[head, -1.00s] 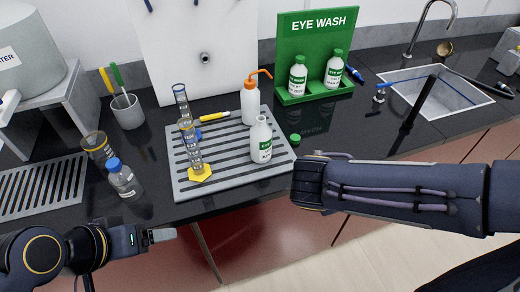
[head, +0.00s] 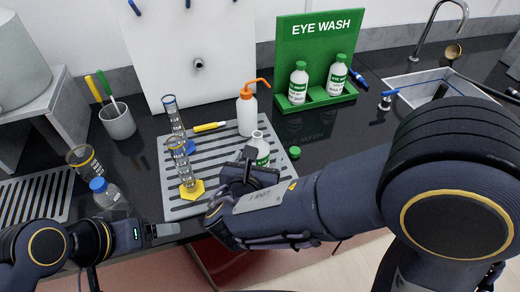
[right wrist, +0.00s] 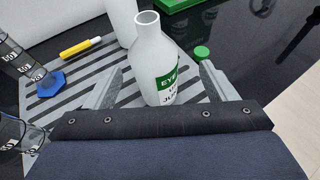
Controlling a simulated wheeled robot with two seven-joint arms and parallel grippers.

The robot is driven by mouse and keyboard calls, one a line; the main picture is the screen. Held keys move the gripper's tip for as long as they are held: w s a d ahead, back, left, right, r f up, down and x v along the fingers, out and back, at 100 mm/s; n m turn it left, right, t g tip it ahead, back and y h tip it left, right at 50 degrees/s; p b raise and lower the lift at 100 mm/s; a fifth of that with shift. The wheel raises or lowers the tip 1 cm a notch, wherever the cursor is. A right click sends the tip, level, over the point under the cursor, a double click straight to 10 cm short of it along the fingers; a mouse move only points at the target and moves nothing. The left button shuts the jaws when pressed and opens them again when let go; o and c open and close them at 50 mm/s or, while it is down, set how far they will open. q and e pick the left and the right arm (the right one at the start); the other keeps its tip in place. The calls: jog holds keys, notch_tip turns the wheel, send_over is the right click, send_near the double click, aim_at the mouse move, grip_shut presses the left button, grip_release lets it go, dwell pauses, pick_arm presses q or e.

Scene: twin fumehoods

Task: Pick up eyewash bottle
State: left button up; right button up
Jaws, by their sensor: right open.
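An uncapped white eyewash bottle with a green label (head: 262,145) stands upright on the grey draining rack (head: 172,215); its open mouth shows in the right wrist view (right wrist: 155,50). A green cap (head: 294,152) lies just right of it on the counter. My right gripper (head: 250,158) is open in front of the bottle and hides its lower part. In the right wrist view its fingers (right wrist: 160,88) stand apart, one to each side of the bottle. Two capped eyewash bottles (head: 299,86) (head: 337,76) stand in the green EYE WASH holder (head: 320,28). My left gripper (head: 160,232) is at the lower left, away from the bottle; its jaw gap is unclear.
An orange-topped wash bottle (head: 247,115) stands behind the eyewash bottle. Graduated cylinders with yellow (head: 192,190) and blue (head: 188,148) bases stand left on the rack. A yellow marker (head: 209,127) lies behind. A blue-capped bottle (head: 108,195) and a sink (head: 415,88) flank the rack.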

jog(key=x, duration=0.5)
jog(key=p+x, duration=0.1)
jog(key=x, duration=0.1)
jog(key=shift+w+a, duration=0.25)
jog(key=shift+a, duration=0.1)
jog(key=c, duration=1.3)
jog(key=shift+o, duration=0.2)
